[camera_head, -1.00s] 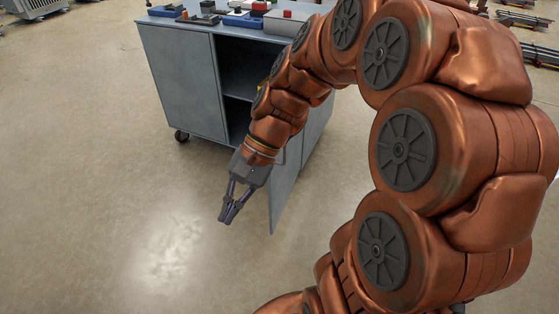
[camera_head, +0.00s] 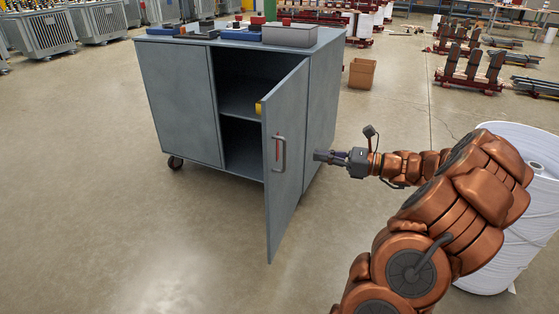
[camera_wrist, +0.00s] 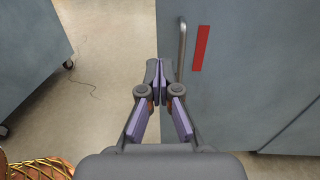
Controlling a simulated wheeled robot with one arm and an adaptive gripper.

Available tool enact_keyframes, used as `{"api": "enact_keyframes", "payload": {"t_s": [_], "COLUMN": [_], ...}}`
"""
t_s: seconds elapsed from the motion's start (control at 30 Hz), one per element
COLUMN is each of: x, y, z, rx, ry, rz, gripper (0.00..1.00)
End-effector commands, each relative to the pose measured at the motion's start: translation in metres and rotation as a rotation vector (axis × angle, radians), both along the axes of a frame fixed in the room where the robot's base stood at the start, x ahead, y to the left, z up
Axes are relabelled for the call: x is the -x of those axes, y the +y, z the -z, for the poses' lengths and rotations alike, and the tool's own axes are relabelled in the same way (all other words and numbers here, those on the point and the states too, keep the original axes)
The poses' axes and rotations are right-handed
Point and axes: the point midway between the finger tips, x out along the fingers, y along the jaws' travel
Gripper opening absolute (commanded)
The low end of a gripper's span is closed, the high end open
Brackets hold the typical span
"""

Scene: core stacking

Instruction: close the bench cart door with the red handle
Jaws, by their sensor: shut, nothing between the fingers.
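The grey bench cart (camera_head: 180,95) stands left of centre in the head view. Its right-hand door (camera_head: 288,185) hangs open towards me. On the door's outer face are a grey bar handle (camera_head: 282,154) and a red strip. In the wrist view the door (camera_wrist: 235,90) fills the right side, with the handle (camera_wrist: 182,48) and red strip (camera_wrist: 201,48) upright near its free edge. My gripper (camera_head: 318,156) is to the right of the door's outer face, at about handle height, and apart from it in the head view. Its fingers (camera_wrist: 157,68) are shut and empty.
The cart's open bay shows a shelf (camera_head: 240,102) and a yellow item (camera_head: 258,108). A grey box (camera_head: 290,35) and other small things lie on the cart top. A white wrapped roll (camera_head: 515,240) stands at right beside my arm. The floor left of the door is clear.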

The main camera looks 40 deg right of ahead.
Motion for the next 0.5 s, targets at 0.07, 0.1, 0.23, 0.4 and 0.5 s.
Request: {"api": "enact_keyframes", "payload": {"t_s": [0.07,0.1,0.23,0.4,0.5], "x": [0.003,0.003,-0.004,-0.025,-0.039], "y": [-0.011,-0.013,-0.009,0.008,0.019], "z": [0.007,0.007,0.007,0.008,0.008], "rx": [-0.018,-0.024,-0.027,-0.027,-0.027], "ry": [-0.001,-0.002,-0.003,-0.003,-0.004], "rz": [0.025,0.031,0.033,0.028,0.027], "gripper": [0.0,0.0,0.0,0.0,0.0]}}
